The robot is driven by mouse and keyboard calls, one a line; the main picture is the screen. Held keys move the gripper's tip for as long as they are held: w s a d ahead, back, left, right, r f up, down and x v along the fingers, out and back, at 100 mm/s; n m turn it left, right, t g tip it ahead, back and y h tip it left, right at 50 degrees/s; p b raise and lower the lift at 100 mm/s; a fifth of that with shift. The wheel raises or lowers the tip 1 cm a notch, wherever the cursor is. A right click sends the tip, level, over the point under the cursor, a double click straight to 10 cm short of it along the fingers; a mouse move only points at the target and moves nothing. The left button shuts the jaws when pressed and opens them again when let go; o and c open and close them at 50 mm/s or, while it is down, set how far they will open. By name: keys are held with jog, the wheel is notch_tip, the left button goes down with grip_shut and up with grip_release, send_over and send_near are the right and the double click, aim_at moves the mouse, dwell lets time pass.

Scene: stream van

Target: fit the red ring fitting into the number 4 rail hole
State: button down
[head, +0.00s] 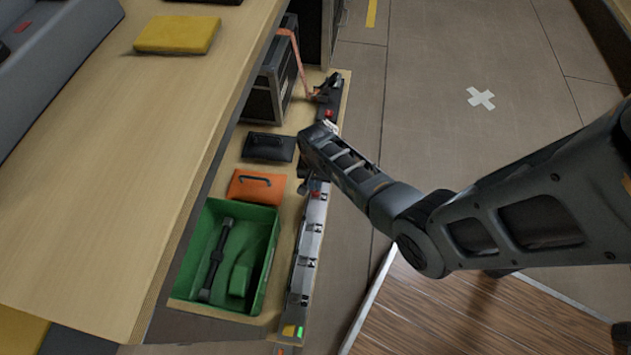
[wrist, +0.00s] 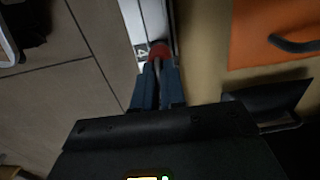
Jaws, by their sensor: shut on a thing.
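The red ring fitting (wrist: 158,50) is between my gripper's fingertips in the wrist view, over the metal rail. A white label with a 4 (wrist: 142,53) is just left of it. My gripper (wrist: 157,72) is shut on the fitting. In the head view a small red spot (head: 315,194) at the rail (head: 309,237) fits the held fitting; my forearm covers much of the gripper. The number 4 hole itself is hidden under the fitting and fingers, so I cannot tell whether the fitting is in it or above it.
An orange case (head: 256,187), a black case (head: 269,147) and a green bin (head: 268,220) lie left of the rail. Another red piece (head: 330,113) is farther up the rail. The wooden counter (head: 110,180) overhangs at left; open floor (head: 430,90) is at right.

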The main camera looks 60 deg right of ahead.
jog(key=shift+f+b, duration=0.6)
jog(key=shift+f, duration=0.3)
jog(key=c, duration=1.1)
grip_release()
jog(key=shift+r, duration=0.15)
notch_tip(320, 180, up, 8)
jog(key=p, duration=0.4)
jog(key=shift+f, duration=0.2)
